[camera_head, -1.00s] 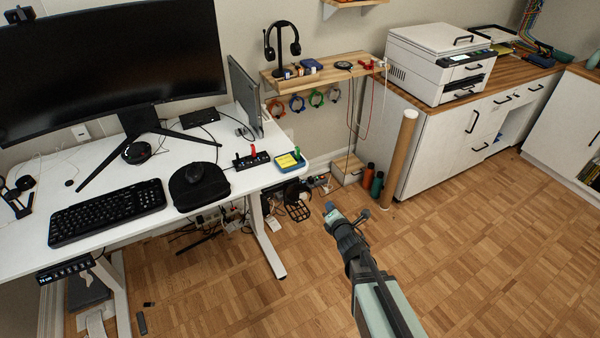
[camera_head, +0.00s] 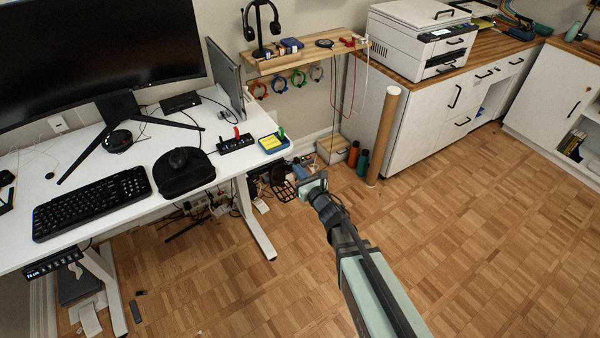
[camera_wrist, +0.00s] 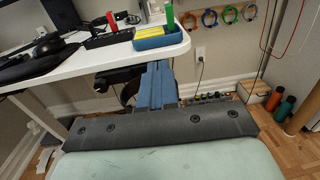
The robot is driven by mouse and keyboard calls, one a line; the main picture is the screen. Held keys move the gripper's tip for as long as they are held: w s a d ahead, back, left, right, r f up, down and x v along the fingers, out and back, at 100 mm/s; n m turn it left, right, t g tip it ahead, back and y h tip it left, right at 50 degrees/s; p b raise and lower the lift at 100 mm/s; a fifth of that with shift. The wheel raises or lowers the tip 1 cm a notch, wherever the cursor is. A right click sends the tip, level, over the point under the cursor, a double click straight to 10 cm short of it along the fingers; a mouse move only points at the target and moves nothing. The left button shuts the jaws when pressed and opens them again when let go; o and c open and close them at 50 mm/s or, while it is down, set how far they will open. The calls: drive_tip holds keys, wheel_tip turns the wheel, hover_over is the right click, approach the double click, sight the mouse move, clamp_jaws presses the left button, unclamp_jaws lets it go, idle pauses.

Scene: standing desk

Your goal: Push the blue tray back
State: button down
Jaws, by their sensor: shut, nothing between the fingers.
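The blue tray (camera_head: 285,147) sits on the right front corner of the white desk, close to the edge. It holds a yellow pad and a green item. In the wrist view the tray's blue wall (camera_wrist: 160,42) faces me at the desk edge. My gripper (camera_head: 310,185) is off the desk, to the right of and below the tray in the head view, apart from it. In the wrist view its blue fingers (camera_wrist: 158,72) are together and empty, just below the desk edge under the tray.
The white desk (camera_head: 215,170) also bears a black holder with a red item (camera_head: 236,143) beside the tray, a mouse mat (camera_head: 184,178) and a keyboard (camera_head: 92,203). A wooden shelf (camera_head: 300,62) hangs behind. A cardboard tube (camera_head: 382,140) stands to the right. The floor in front is clear.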

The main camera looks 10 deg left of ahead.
sight(281, 147)
drive_tip(key=x, duration=1)
drive_tip(key=shift+w+a, duration=0.3)
drive_tip(key=x, duration=0.6)
drive_tip(key=shift+s, duration=0.1)
drive_tip(key=shift+s+d, duration=0.1)
drive_tip(key=shift+d, duration=0.05)
